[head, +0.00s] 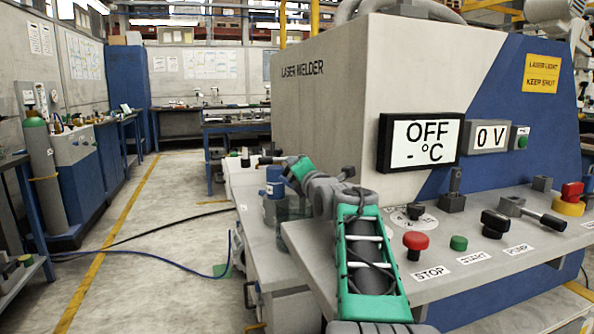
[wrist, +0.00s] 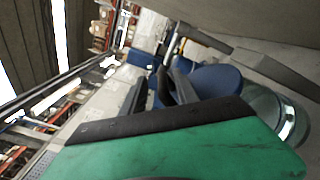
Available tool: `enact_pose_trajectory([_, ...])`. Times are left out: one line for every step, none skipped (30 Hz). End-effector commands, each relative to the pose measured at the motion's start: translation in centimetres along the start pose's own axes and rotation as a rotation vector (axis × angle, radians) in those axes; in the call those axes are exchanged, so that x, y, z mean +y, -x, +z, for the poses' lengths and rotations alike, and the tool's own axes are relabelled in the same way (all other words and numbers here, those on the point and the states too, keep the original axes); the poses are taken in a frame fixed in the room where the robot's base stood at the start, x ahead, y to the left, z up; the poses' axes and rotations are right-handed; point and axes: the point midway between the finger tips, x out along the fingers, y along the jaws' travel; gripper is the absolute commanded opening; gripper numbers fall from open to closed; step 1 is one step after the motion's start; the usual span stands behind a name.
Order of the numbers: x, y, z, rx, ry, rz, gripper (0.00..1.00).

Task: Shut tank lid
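My gripper (wrist: 160,80) reaches left from the green and grey wrist in the head view, past the left end of the machine's front shelf; its dark fingers (head: 256,160) look small there. In the wrist view the two dark fingers stand apart, and I see nothing clearly clamped between them. A round blue part (wrist: 218,82), which looks like the tank lid, is just right of the fingers. A clear glass rim (wrist: 287,112), apparently the tank, is at its lower right. In the head view a blue cylinder (head: 275,182) stands below the gripper beside clear glass (head: 294,207). The lid's angle is unclear.
The laser welder (head: 330,95) fills the right side. Its control shelf (head: 440,225) carries a red stop button (head: 415,241), a green start button (head: 458,243) and levers. A display (head: 420,142) reads OFF. Floor at left is open, with a blue hose (head: 165,262) on it.

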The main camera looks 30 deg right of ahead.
Motion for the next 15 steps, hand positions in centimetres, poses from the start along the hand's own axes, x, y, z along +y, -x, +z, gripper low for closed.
enact_pose_trajectory([-0.1,0.0,0.0,0.000,0.000,-0.002,0.36])
enact_pose_trajectory([-0.1,0.0,0.0,0.000,0.000,-0.002,0.36])
enact_pose_trajectory([-0.2,0.0,0.0,0.000,0.000,-0.003,0.36])
enact_pose_trajectory([-0.2,0.0,0.0,0.000,0.000,-0.003,0.36])
enact_pose_trajectory([-0.2,0.0,0.0,0.000,0.000,-0.003,0.36])
enact_pose_trajectory([-0.2,0.1,0.0,-0.001,0.000,-0.003,0.36])
enact_pose_trajectory([-0.2,0.3,0.0,-0.001,0.000,-0.003,0.36])
enact_pose_trajectory([-0.2,0.6,0.1,-0.001,0.000,-0.004,0.36])
enact_pose_trajectory([-0.1,1.1,0.1,-0.001,0.000,-0.003,0.36])
enact_pose_trajectory([-0.1,1.6,0.1,-0.001,0.000,-0.003,0.36])
enact_pose_trajectory([-0.1,2.1,0.1,-0.002,0.001,-0.003,0.36])
enact_pose_trajectory([-0.1,3.0,0.1,-0.002,0.001,-0.003,0.36])
enact_pose_trajectory([0.0,3.6,0.1,-0.002,0.001,-0.002,0.36])
enact_pose_trajectory([0.1,4.3,0.1,-0.002,0.001,-0.001,0.36])
enact_pose_trajectory([0.0,5.1,0.1,-0.002,0.001,-0.002,0.36])
